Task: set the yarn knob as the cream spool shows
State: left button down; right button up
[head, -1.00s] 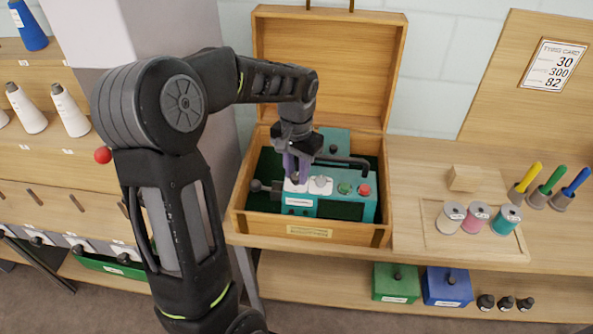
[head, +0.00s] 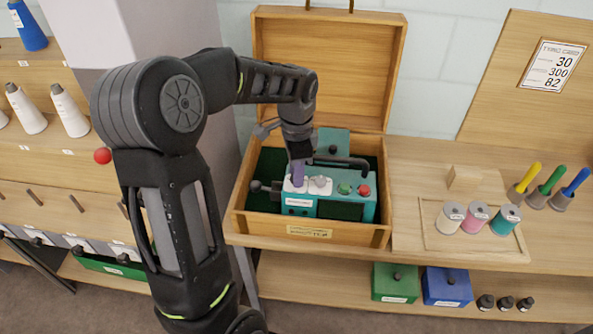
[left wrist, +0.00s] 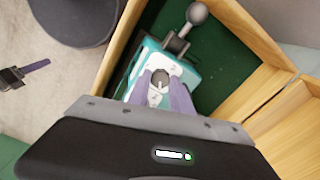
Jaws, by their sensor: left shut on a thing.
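The teal machine (head: 327,207) sits in an open wooden box. It has two white dial plates on top, with a grey knob (head: 320,182) on the right plate. My left gripper (head: 297,180) points down onto the left plate, and its purple fingers hide the knob there. In the left wrist view the fingers are shut around that knob (left wrist: 159,86), which has a pointer mark. The cream spool (head: 450,217) stands at the left of the spools on the right-hand table; its top label is too small to read. My right gripper is not in view.
Green (head: 345,188) and red (head: 364,190) buttons and a dark handle are beside the dials. The wooden box (head: 238,216) has walls around the machine and a raised lid behind. Pink (head: 475,216) and teal (head: 506,219) spools stand beside the cream one. A card (head: 553,66) reads 30, 300, 82.

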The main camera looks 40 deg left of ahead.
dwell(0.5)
pick_arm(q)
jog(key=c, duration=1.1)
grip_release()
jog(key=shift+c, duration=0.2)
